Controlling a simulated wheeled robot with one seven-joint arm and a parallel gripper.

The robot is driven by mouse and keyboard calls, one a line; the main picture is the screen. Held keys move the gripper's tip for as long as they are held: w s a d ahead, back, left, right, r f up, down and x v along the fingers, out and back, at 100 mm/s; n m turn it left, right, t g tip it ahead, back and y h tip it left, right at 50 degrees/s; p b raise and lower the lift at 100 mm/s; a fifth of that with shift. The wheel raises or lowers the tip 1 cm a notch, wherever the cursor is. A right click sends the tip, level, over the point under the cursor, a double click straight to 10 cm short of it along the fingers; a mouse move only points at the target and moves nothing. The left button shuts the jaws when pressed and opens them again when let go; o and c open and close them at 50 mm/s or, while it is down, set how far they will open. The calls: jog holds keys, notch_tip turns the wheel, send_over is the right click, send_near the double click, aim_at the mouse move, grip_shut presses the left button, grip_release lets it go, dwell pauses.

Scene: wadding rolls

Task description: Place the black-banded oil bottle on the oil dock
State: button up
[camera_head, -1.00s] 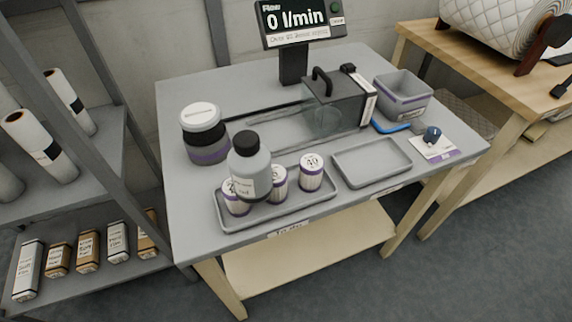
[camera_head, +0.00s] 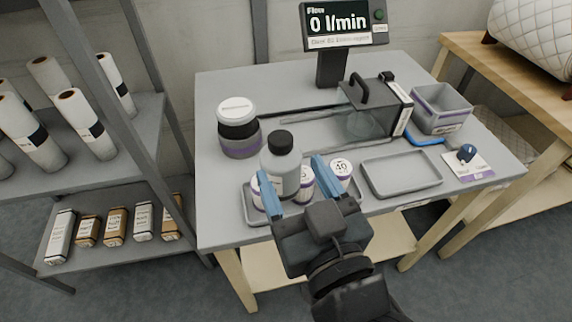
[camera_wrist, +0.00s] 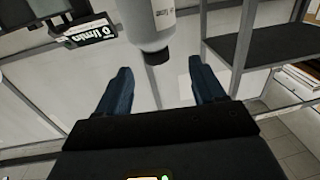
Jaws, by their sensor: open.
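A grey bottle with a black cap and a white label (camera_head: 280,172) stands upright at the left tray (camera_head: 252,218), among small white canisters. No black band on it can be made out, and its base is partly hidden. My gripper (camera_head: 292,176) is open and empty, its two blue fingers pointing towards the bottle from the front. In the wrist view the bottle (camera_wrist: 152,25) appears upside down, its black cap between and beyond the fingertips (camera_wrist: 160,72), apart from them. A jar with a white lid and dark band (camera_head: 238,125) stands behind. No mark naming the oil dock is readable.
An empty shallow tray (camera_head: 401,192) lies right of the canisters. Behind are a clear box with a black handle (camera_head: 368,105), a grey bin (camera_head: 442,105) and a flow display (camera_head: 344,24).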

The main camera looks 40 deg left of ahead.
aim_at(285, 153)
jog(key=x, duration=0.2)
jog(key=p+x, duration=0.1)
jog(key=x, duration=0.4)
jog(key=shift+w+f, duration=0.25)
jog(key=shift+w, duration=0.1)
jog(key=shift+c, duration=0.2)
grip_shut()
